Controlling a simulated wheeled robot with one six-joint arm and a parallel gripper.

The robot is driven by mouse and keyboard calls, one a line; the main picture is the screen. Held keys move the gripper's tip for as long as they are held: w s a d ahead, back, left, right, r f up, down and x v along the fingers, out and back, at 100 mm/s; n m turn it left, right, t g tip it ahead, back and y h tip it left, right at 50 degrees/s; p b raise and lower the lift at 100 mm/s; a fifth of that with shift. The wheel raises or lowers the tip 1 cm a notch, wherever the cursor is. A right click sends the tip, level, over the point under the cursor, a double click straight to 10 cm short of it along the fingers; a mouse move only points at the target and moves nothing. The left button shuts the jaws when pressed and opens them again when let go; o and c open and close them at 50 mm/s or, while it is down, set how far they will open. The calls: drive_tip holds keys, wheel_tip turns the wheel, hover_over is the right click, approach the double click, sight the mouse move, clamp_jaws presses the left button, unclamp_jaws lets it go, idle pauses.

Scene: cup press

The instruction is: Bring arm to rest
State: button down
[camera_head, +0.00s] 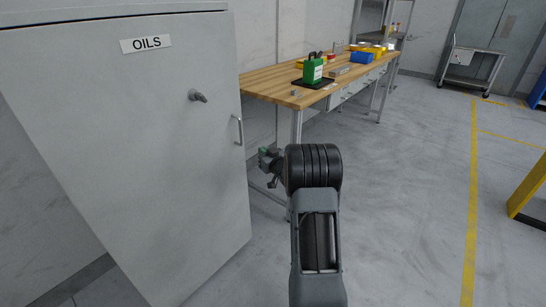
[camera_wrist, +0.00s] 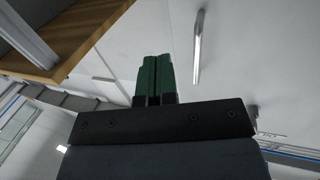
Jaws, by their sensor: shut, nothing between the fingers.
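My gripper (camera_head: 266,158) is at the end of my arm, in front of the bench and just right of the grey cabinet in the head view. In the wrist view its two green fingers (camera_wrist: 154,78) are together with nothing between them. The gripper is apart from the cabinet's handle (camera_head: 239,130), which also shows in the wrist view (camera_wrist: 198,48) beyond the fingers. The contact between the fingertips is too small to see in the head view.
The grey cabinet (camera_head: 120,190) marked OILS is shut at left. A wooden-topped bench (camera_head: 262,84) behind holds a green can (camera_head: 312,71) on a black tray and several bins. Open floor (camera_head: 410,190) lies to the right, with a yellow line and a cart (camera_head: 470,72) farther back.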

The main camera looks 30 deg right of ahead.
drive_tip(key=shift+s+d, duration=0.3)
drive_tip(key=shift+s, duration=0.7)
drive_tip(key=shift+s+d, duration=0.3)
drive_tip(key=shift+s, duration=0.65)
drive_tip(key=s+d+f+m+g+h, duration=0.2)
drive_tip(key=s+d+f+g+h, duration=0.15)
drive_tip(key=f+g, duration=0.35)
drive_tip(key=s+a+r+m+g+h+p, duration=0.1)
drive_tip(key=s+a+r+g+p, duration=0.1)
drive_tip(key=s+a+g+p, duration=0.3)
drive_tip(key=s+a+r+n+y+p, duration=0.1)
drive_tip(key=s+a+r+p, duration=0.5)
drive_tip(key=r, duration=0.4)
drive_tip(key=s+a+r+n+g+y+p, duration=0.1)
drive_tip(key=s+a+r+y+p, duration=0.1)
drive_tip(key=s+a+r+p, duration=0.4)
drive_tip(key=s+a+r+n+g+y+p, duration=0.1)
drive_tip(key=s+a+r+p, duration=0.6)
drive_tip(key=a+r, duration=0.5)
drive_tip(key=v, duration=0.4)
drive_tip(key=shift+s+a+r, duration=0.15)
drive_tip(key=shift+a+r, duration=0.05)
